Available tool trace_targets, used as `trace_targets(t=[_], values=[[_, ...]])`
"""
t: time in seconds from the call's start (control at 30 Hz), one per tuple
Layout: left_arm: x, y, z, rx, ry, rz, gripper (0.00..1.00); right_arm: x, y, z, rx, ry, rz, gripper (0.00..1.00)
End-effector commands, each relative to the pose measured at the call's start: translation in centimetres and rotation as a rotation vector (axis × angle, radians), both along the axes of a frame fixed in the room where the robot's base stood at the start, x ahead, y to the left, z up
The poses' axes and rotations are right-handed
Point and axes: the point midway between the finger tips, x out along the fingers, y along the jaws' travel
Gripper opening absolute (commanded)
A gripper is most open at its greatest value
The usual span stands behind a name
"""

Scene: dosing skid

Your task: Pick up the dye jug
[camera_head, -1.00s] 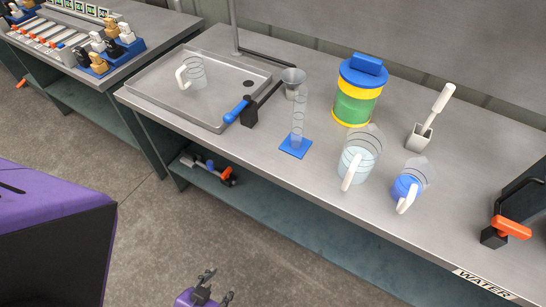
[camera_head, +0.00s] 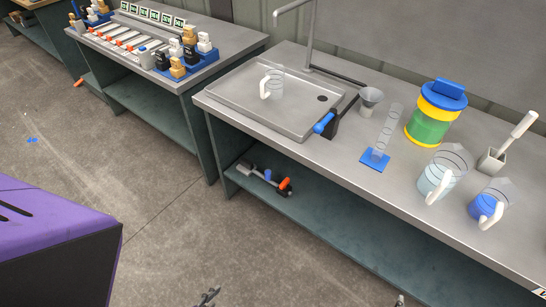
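The dye jug is most likely the clear jug with blue liquid (camera_head: 484,207), upright on the steel bench at the right, its white handle toward me. A larger jug with pale liquid (camera_head: 436,181) stands just left of it. Dark fingertips of one gripper (camera_head: 208,297), apparently my left, show at the bottom edge, far from the jug over the floor. A small tip, apparently my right gripper (camera_head: 400,300), shows at the bottom right. Both are mostly cut off, so their opening is unclear. No gripper touches the jug.
On the bench are a sink tray (camera_head: 235,95) with an empty jug (camera_head: 273,83), a blue-handled valve (camera_head: 326,123), a measuring cylinder (camera_head: 384,137), a yellow-green tub (camera_head: 432,118) and a scoop holder (camera_head: 491,161). A lower shelf (camera_head: 330,225) lies beneath. Floor in front is clear.

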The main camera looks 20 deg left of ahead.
Motion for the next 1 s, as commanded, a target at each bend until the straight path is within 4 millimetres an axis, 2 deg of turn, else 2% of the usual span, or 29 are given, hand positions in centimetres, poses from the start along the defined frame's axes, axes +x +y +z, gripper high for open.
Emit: trace_targets(t=[0.03, 0.1, 0.2, 0.3, 0.4, 0.5, 0.77, 1.0], values=[[0.3, 0.0, 0.3, 0.000, -0.007, -0.002, 0.43, 4.3, -1.1, 2.3, -0.005, -0.089, -0.016, 0.36], [0.3, 0.1, 0.4, 0.003, -0.004, -0.003, 0.43, 8.7, -2.9, 5.1, -0.012, -0.193, -0.047, 0.36], [0.2, 0.3, 0.4, 0.006, -0.002, -0.007, 0.43, 14.0, -5.6, 9.3, -0.016, -0.345, -0.096, 0.36], [0.4, 0.1, 0.6, 0.002, -0.005, -0.009, 0.43, 17.4, -8.2, 12.9, -0.021, -0.476, -0.145, 0.36], [0.5, -0.6, 0.6, -0.008, -0.008, -0.009, 0.43, 18.8, -10.0, 15.1, -0.024, -0.565, -0.182, 0.36], [0.6, -1.0, 0.7, -0.016, -0.009, -0.005, 0.43, 19.4, -10.7, 15.8, -0.028, -0.599, -0.192, 0.36], [0.5, -0.6, 0.7, -0.012, -0.004, -0.003, 0.43, 22.1, -11.7, 15.6, -0.029, -0.601, -0.192, 0.36], [0.7, -0.5, 1.1, -0.010, -0.009, -0.005, 0.43, 25.2, -13.0, 14.9, -0.029, -0.601, -0.191, 0.36]])
